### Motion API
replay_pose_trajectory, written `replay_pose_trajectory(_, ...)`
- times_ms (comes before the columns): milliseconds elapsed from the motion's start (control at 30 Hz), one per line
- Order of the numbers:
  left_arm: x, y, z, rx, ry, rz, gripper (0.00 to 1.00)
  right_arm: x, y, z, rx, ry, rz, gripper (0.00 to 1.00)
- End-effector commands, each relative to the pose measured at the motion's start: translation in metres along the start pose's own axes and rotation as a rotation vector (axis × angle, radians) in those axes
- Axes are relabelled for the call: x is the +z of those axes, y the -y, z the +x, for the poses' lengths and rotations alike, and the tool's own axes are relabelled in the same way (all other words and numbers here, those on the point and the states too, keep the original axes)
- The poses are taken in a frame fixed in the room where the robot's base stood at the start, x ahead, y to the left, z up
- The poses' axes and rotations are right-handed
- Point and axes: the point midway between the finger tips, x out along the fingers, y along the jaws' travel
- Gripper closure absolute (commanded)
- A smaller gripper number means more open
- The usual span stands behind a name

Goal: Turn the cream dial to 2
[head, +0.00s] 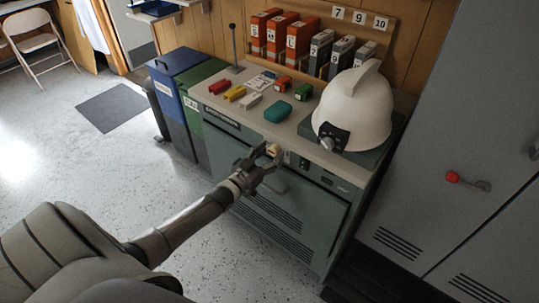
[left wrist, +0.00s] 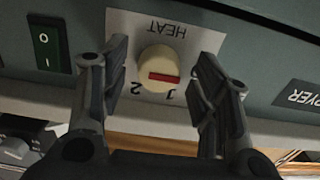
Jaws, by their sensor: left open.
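The cream dial (left wrist: 158,66) sits on a white plate (left wrist: 125,22) marked HEAT, upside down in the left wrist view. A red bar on the dial lies nearly level, its right end above the figure 1; the 2 is at the lower left. The dial also shows on the front of the green-grey cabinet in the head view (head: 273,150). My left gripper (left wrist: 160,85) is open, one finger on each side of the dial, with gaps showing. It also shows in the head view (head: 262,162) at the cabinet front. My right gripper is not in view.
A green rocker switch (left wrist: 46,48) is left of the dial in the left wrist view. On the cabinet top are a white helmet (head: 352,110), a teal case (head: 278,111) and small coloured items. Blue and green bins stand left.

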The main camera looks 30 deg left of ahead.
Motion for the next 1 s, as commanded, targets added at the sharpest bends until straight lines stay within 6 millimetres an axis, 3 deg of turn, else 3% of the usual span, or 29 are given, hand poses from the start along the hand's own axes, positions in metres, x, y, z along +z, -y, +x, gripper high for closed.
replay_pose_trajectory(233, 0.0001, -0.0004, 0.0005, 0.000, 0.000, -0.001, 0.44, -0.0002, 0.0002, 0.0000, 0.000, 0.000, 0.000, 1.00)
replay_pose_trajectory(600, 0.0000, -0.0004, 0.0003, 0.000, 0.000, -0.001, 0.90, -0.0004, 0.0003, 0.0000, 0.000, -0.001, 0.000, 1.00)
replay_pose_trajectory(1000, 0.0001, -0.0005, 0.0003, 0.000, 0.000, 0.086, 0.90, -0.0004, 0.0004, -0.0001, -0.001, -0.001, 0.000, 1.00)
